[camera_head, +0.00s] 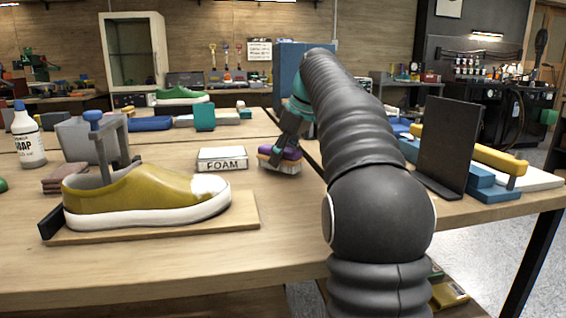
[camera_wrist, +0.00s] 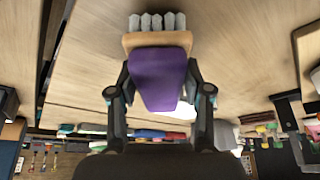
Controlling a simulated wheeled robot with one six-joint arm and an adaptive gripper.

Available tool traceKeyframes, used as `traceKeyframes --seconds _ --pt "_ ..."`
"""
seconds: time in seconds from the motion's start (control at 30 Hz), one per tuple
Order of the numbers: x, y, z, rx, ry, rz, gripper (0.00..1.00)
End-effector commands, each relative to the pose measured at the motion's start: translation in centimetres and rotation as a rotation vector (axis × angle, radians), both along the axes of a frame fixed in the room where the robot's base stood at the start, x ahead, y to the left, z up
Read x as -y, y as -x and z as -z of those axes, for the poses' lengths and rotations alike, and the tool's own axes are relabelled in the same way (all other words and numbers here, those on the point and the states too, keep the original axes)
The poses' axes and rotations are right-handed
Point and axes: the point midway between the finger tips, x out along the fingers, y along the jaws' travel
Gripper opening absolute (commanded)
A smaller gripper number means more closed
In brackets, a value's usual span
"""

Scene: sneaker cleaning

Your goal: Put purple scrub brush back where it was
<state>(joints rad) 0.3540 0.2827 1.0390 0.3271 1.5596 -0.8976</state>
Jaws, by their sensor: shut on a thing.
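The purple scrub brush (camera_head: 281,151) is in my gripper (camera_head: 282,145), just right of the white FOAM block in the head view. In the wrist view the brush shows a purple handle (camera_wrist: 160,80), a tan wooden edge and pale bristles (camera_wrist: 157,22). My gripper (camera_wrist: 160,100) has one finger on each side of the purple handle and is shut on it. In the head view the brush is low over the table, bristles toward the tabletop; I cannot tell whether they touch it. My arm hides the table to the right of the brush.
A white FOAM block (camera_head: 222,159) lies just left of the brush. A yellow sneaker (camera_head: 145,195) sits on a wooden board (camera_head: 243,222) at the front left. A soap bottle (camera_head: 27,135) and grey bin (camera_head: 85,141) stand at the left. A dark upright panel (camera_head: 446,145) stands at the right.

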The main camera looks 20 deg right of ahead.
Motion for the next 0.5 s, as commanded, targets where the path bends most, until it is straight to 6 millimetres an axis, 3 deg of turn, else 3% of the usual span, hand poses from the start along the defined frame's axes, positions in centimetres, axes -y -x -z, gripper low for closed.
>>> traceKeyframes --seconds 0.1,0.47,0.5 --pt "-0.04 0.05 0.84 0.0 0.0 0.0 0.11" --pt "-0.02 0.03 1.11 0.002 0.001 -0.001 0.11" --pt "-0.02 0.03 1.09 0.002 0.001 -0.001 0.54"
